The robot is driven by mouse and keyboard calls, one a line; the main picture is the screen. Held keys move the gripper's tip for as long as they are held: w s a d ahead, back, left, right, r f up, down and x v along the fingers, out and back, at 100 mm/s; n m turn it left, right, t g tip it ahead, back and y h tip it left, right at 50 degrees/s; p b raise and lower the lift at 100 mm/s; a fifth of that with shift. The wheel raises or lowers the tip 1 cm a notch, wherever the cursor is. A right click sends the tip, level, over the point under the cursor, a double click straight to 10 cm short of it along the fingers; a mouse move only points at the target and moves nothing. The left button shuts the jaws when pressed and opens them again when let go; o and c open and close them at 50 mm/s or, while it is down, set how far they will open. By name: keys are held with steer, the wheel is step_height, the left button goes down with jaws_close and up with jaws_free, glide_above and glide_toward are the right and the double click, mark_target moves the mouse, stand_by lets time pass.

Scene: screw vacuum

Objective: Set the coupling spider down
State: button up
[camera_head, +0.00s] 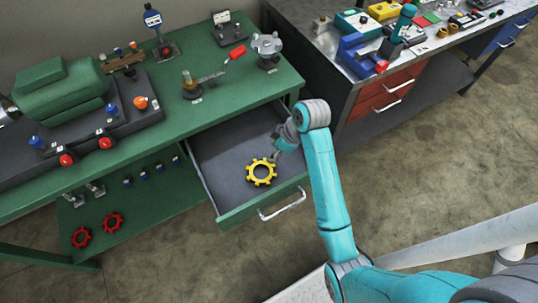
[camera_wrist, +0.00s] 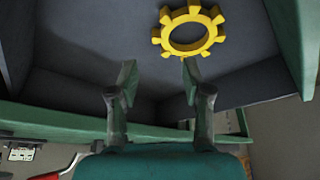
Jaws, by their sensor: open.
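The coupling spider is a yellow toothed ring (camera_head: 262,172) inside the open drawer (camera_head: 222,158) of the green workbench, near the drawer's front. In the wrist view the yellow ring (camera_wrist: 190,31) lies flat on the grey drawer floor, beyond the fingertips and a little right of centre. My gripper (camera_head: 277,154) is over the drawer, just beside the ring in the head view. In the wrist view my gripper (camera_wrist: 158,75) has its two fingers apart with nothing between them. The ring looks clear of both fingers, though the exact gap is hard to tell.
The green bench (camera_head: 207,105) carries a green motor (camera_head: 60,88), a dial gauge (camera_head: 157,30) and a red-handled clamp (camera_head: 236,52). Two red rings (camera_head: 112,222) lie on the lower shelf. A second bench (camera_head: 350,95) with tools stands at the right. The drawer walls surround my gripper.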

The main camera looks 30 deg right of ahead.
steer(key=shift+v, duration=2.05)
